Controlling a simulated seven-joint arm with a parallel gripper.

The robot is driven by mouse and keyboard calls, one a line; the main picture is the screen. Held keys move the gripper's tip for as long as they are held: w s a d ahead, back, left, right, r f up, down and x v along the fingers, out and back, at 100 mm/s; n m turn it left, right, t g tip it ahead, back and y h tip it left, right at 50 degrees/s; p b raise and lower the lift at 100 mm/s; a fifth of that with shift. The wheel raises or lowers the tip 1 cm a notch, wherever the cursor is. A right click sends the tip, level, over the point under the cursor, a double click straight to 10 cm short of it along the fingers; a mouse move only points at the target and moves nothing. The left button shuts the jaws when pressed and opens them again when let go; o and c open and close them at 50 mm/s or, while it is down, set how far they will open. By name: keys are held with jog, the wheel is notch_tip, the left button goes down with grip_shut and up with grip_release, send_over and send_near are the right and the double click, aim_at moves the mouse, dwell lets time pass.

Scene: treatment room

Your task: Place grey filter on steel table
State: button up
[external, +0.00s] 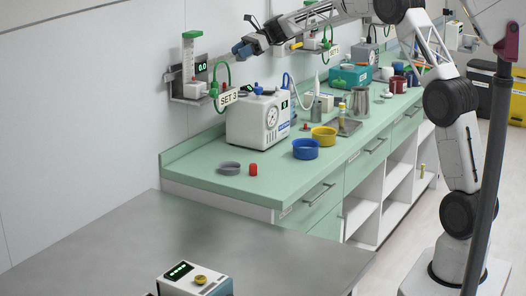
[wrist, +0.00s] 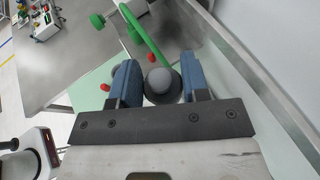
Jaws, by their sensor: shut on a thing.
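My gripper (external: 246,48) is raised near the wall, above the back of the green counter. In the wrist view, its two blue fingers (wrist: 158,82) are closed on a dark grey, rounded part, which looks like the grey filter (wrist: 163,83). Its lower side is hidden, and I cannot make it out in the external view. The steel table (external: 190,225) is the bare grey surface in the foreground, well below and apart from my gripper. It also shows at the upper left of the wrist view (wrist: 85,60).
A grey ring (external: 230,168) and a red cap (external: 253,169) sit on the counter's near end. A device (external: 195,283) is at the table's front; the middle is clear.

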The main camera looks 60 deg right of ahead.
jog(key=shift+r, duration=0.9)
jog(key=s+a+n+g+y, duration=0.15)
jog(key=s+a, duration=0.35)
jog(key=a, duration=1.5)
jog(key=s+a+n+g, duration=0.3)
jog(key=s+a, duration=0.2)
jog(key=a, duration=1.5)
jog(key=s+a+n+g, duration=0.5)
jog(key=s+a+g, duration=0.1)
jog(key=s+a, duration=2.2)
jog(key=shift+m+h, duration=0.25)
jog(key=shift+h, duration=0.1)
jog(key=f, duration=1.1)
jog(key=w+f, duration=0.1)
jog(key=f, duration=2.2)
jog(key=shift+w+a+f, duration=0.1)
jog(key=shift+w+a, duration=0.15)
jog(key=shift+f, duration=0.35)
jog(key=shift+w, duration=0.1)
jog(key=w+a, duration=0.3)
jog(key=w, duration=0.1)
jog(key=w+a+f, duration=0.1)
jog(key=w+a, duration=0.2)
jog(key=w, duration=0.1)
jog(key=w+a, duration=0.4)
jog(key=shift+w+f, duration=0.15)
jog(key=shift+f, duration=0.1)
